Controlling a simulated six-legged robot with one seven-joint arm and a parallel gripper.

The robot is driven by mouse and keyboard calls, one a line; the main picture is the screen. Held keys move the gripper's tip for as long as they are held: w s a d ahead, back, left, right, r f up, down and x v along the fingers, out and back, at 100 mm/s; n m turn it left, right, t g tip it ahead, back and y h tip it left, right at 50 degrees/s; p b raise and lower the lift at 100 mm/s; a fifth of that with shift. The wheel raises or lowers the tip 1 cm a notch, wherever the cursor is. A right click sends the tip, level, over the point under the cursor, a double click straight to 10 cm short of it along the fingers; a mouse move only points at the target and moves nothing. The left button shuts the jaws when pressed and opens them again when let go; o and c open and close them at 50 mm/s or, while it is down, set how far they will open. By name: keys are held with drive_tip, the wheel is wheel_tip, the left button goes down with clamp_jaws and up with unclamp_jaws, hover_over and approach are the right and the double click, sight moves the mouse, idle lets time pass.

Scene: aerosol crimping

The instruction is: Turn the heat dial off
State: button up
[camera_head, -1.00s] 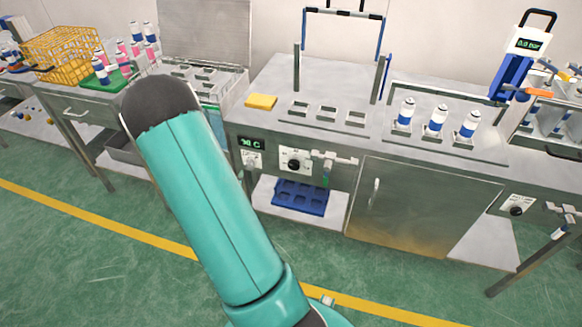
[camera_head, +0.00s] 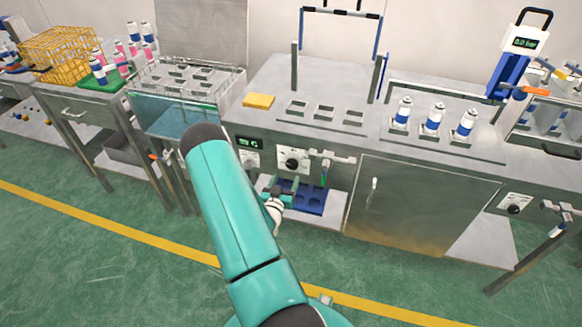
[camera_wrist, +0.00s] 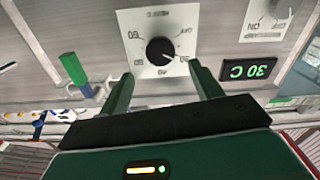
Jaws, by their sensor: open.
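The heat dial (camera_head: 292,160) is a black round knob on a white, number-marked plate on the bench front, below the worktop. In the wrist view the dial (camera_wrist: 160,51) appears inverted, between and just beyond my fingertips; its pointer setting is too small to read surely. My gripper (camera_wrist: 161,75) is open and empty, and its fingers point at the panel on either side of the dial. I cannot tell whether they touch it. In the head view my gripper (camera_head: 282,188) is just below the dial, partly hidden by my arm.
A green digital display (camera_wrist: 249,69) reads about 30 C. A second switch plate (camera_wrist: 268,18) is beside it. A green-handled valve (camera_wrist: 76,70) sticks out on the dial's other side. A blue tray (camera_head: 312,198) lies on the lower shelf. Three cans (camera_head: 434,116) stand on the worktop.

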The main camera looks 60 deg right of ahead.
sight(291, 166)
drive_tip(key=d, duration=0.2)
drive_tip(key=w+d, duration=0.1)
drive_tip(key=d, duration=0.4)
drive_tip(key=shift+w+d, duration=0.15)
drive_tip(key=shift+d, duration=0.2)
drive_tip(key=c, duration=1)
